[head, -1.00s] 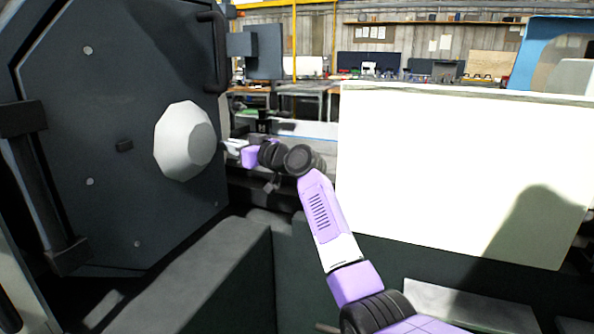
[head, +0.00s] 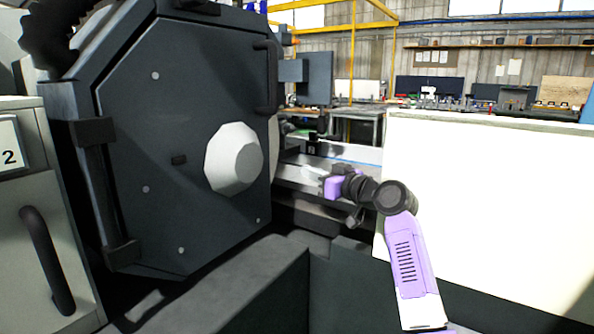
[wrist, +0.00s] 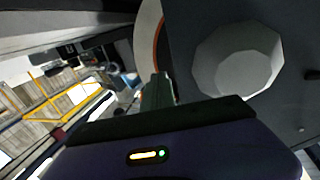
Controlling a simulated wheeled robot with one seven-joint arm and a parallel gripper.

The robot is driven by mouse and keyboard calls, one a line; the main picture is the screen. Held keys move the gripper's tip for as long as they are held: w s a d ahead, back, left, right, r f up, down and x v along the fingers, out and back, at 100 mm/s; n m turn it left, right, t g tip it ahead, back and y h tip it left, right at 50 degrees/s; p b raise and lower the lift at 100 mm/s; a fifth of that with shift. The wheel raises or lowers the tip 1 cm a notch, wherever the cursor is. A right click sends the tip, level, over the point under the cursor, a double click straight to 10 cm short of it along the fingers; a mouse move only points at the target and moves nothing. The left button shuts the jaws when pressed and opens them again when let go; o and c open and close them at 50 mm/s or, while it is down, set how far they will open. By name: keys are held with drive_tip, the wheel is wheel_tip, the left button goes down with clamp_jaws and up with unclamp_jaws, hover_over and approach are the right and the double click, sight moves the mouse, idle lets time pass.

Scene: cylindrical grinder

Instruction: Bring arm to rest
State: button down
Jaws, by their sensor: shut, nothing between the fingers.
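My arm reaches from the bottom right of the head view toward the gap between the grinder's dark door and a pale panel.
The dark octagonal door (head: 140,150) with a pale faceted knob (head: 234,159) stands left of my gripper; the knob also shows in the wrist view (wrist: 238,60). A large pale panel (head: 490,200) stands behind and right of my arm. Benches and a yellow frame (head: 352,50) are farther back.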

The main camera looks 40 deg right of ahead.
drive_tip(key=s+a+f+m+h+p, duration=0.1)
drive_tip(key=s+a+f, duration=0.2)
drive_tip(key=f, duration=0.3)
drive_tip(key=s+a+f+m+g+p, duration=0.1)
drive_tip(key=s+a+f, duration=0.15)
drive_tip(key=f, duration=0.25)
drive_tip(key=s+a+f+m+h+p, duration=0.1)
drive_tip(key=s+a+f, duration=0.15)
drive_tip(key=f, duration=0.35)
drive_tip(key=s+a+f+m+g+h+p, duration=0.1)
drive_tip(key=s+a+f, duration=0.35)
drive_tip(key=s, duration=0.25)
drive_tip(key=s+a+f+p, duration=0.2)
drive_tip(key=s+a+f, duration=0.25)
drive_tip(key=s, duration=0.25)
drive_tip(key=s+a+g+p, duration=0.1)
drive_tip(key=s+a+p, duration=0.15)
drive_tip(key=s, duration=0.75)
drive_tip(key=s+a+p, duration=0.1)
drive_tip(key=s+a, duration=0.3)
drive_tip(key=s, duration=0.6)
drive_tip(key=s+a+r+n+y+p, duration=0.1)
drive_tip(key=s+a+r, duration=0.3)
drive_tip(key=s+r, duration=0.6)
drive_tip(key=s+n+p, duration=0.1)
drive_tip(key=s, duration=0.2)
drive_tip(key=shift+s+r+n, duration=0.15)
drive_tip(key=shift+s+n, duration=0.1)
drive_tip(key=shift+n, duration=0.15)
